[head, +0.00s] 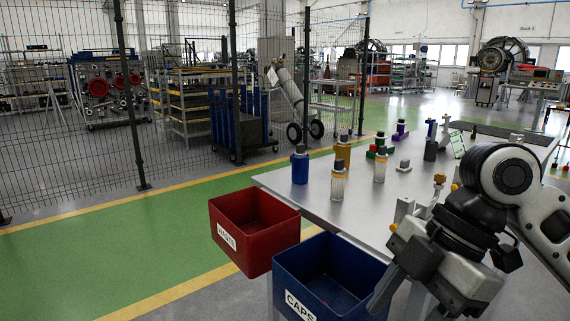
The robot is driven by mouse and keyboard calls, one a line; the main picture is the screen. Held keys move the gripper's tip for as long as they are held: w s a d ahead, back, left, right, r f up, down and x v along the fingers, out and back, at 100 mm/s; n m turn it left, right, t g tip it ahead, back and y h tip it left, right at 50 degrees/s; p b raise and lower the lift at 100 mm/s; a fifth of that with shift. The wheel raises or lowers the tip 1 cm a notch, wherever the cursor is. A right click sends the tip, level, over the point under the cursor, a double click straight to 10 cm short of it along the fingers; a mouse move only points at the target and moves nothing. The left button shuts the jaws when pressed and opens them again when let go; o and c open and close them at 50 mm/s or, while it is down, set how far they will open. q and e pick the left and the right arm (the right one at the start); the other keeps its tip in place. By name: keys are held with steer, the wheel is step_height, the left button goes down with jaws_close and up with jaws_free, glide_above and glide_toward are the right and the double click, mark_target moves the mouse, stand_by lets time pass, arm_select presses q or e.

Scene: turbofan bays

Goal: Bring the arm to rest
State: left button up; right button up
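My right arm comes in from the right over the near right part of the grey table (290,185). Its gripper (398,292) hangs low at the table's near edge, beside the blue CAPS bin (325,250). One finger shows in front of the bin's right wall. The arm hides much of the gripper, so I cannot tell whether it is open or shut, and no held object shows. My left gripper is not in view.
A red WASTE bin (255,225) stands left of the blue bin. Upright on the table are a blue bottle (300,168), an amber bottle (343,152), two clear bottles (338,185) and several smaller parts. A mesh fence (180,110) stands beyond the green floor lane (120,240).

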steer(key=w+a+f+m+t+y, duration=0.1)
steer(key=w+a+f+m+t, duration=0.1)
steer(key=a+f+m, duration=0.3)
steer(key=w+f+m+t+y+p, duration=0.1)
steer(key=f+m+t+y, duration=0.15)
steer(key=f, duration=0.35)
steer(key=w+a+f+m+t+y, duration=0.1)
steer(key=w+a+f+m+t, duration=0.1)
steer(key=a+f+m, duration=0.3)
steer(key=s+d+f+m+t+h+p, duration=0.1)
steer(key=s+d+f+m+t+h, duration=0.4)
steer(key=s+d+f, duration=0.4)
step_height(320, 180, down, 2)
steer(key=shift+s+d+f+m+t+h, duration=0.2)
steer(key=shift+s+d+m+t+h, duration=0.3)
steer(key=shift+d+m, duration=0.35)
